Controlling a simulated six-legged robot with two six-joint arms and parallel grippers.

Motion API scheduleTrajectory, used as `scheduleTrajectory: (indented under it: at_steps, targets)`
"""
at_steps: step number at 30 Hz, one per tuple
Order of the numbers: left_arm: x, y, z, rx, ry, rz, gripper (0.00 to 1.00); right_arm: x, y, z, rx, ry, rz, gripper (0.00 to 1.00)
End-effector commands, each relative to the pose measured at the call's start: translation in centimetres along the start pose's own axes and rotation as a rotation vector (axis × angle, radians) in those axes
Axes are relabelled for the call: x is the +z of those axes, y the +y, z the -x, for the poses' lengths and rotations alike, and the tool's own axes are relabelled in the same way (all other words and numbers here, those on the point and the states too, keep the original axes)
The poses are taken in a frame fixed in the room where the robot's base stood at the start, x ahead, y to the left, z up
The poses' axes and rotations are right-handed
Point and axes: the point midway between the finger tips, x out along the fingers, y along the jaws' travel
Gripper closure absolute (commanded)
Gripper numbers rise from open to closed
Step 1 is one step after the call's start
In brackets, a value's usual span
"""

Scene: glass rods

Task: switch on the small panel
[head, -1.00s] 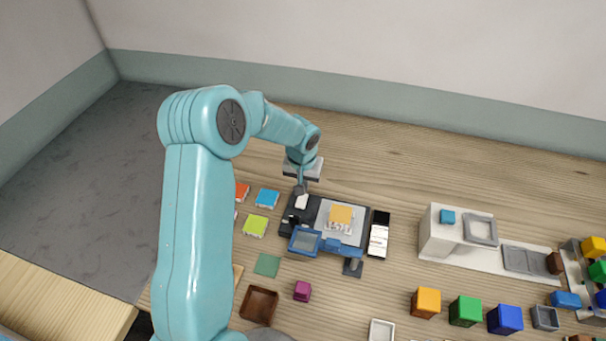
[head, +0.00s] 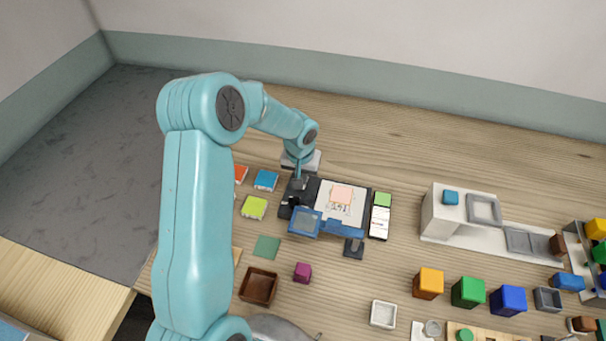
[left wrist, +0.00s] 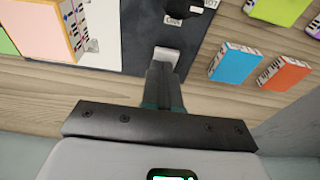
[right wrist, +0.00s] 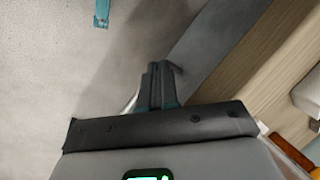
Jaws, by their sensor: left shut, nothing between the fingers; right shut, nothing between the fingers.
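My left gripper (head: 297,183) is shut and empty at the back left of this base. In the left wrist view its fingertips (left wrist: 163,75) are at a light grey tab (left wrist: 167,56) on the base; contact cannot be told. My right gripper (right wrist: 160,85) is shut and empty over grey floor.
A blue magnifier-like frame (head: 304,223) stands over the front of the base. Blue (head: 266,180) and lime (head: 254,207) flat boxes lie at its left. A brown tray (head: 258,286) and a magenta cube (head: 302,272) are in front. Coloured cubes stand farther right.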

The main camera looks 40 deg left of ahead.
Motion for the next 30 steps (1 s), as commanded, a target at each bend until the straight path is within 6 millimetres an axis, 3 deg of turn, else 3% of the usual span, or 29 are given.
scheduleTrajectory:
  at_steps: [11,21,30]
  targets:
    - [-0.1,0.0,1.0,0.0,0.002,0.0,1.0,0.0,-0.2,0.6,0.0,0.0,0.0,1.0]
    - [-0.1,-0.1,8.8,0.001,0.005,0.0,1.0,0.1,-1.4,3.8,0.0,0.0,0.0,1.0]
    - [0.1,-0.1,14.6,0.002,0.006,0.0,1.0,0.1,-1.2,3.4,0.0,0.0,0.0,1.0]
